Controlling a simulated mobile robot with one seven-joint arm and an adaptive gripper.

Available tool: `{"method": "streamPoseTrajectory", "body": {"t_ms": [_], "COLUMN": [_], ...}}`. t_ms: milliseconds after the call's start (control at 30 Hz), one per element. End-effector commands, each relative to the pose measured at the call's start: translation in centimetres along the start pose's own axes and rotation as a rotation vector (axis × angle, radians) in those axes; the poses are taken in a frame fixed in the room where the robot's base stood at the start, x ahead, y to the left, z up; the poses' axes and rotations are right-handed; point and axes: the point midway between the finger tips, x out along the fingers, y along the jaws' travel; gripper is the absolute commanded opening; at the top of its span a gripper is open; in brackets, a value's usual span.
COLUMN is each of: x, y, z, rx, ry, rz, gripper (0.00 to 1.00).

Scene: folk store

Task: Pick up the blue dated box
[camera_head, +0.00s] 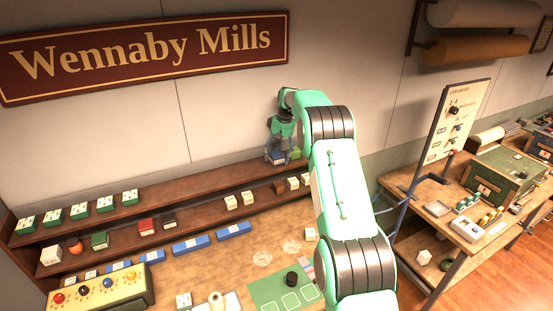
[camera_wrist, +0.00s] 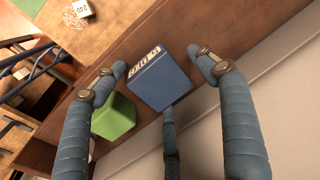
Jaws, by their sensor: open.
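The blue dated box (camera_wrist: 163,80) stands on the brown wooden shelf in the wrist view, with a pale strip of dark characters along one top edge. My gripper (camera_wrist: 150,65) is open, with fingers on both sides of the blue box and apart from it as far as I can see. A third finger reaches toward the box's near side. In the head view my gripper (camera_head: 278,152) is over the right part of the top shelf, and the blue box (camera_head: 277,158) shows small between its fingers. A green box (camera_wrist: 114,117) sits close beside the blue one, by the left finger.
The top shelf (camera_head: 200,181) runs along the wall, with several green boxes (camera_head: 79,211) at its left end. The lower shelf holds a red box (camera_head: 146,227) and small white boxes. A table (camera_head: 470,225) with a sign board (camera_head: 455,125) stands to the right.

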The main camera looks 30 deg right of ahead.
Motion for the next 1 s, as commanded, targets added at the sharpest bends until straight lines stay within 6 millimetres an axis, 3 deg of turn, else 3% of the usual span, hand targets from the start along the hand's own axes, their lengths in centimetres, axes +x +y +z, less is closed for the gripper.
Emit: {"method": "streamPoseTrajectory", "body": {"t_ms": [467,800,1000], "x": [-0.01,0.02,0.02], "y": [0.01,0.01,0.0], "z": [0.0,0.01,0.0], "rx": [0.0,0.0,0.0], "ry": [0.0,0.0,0.0], "rz": [0.0,0.0,0.0], "gripper": [0.73,0.05,0.04]}}
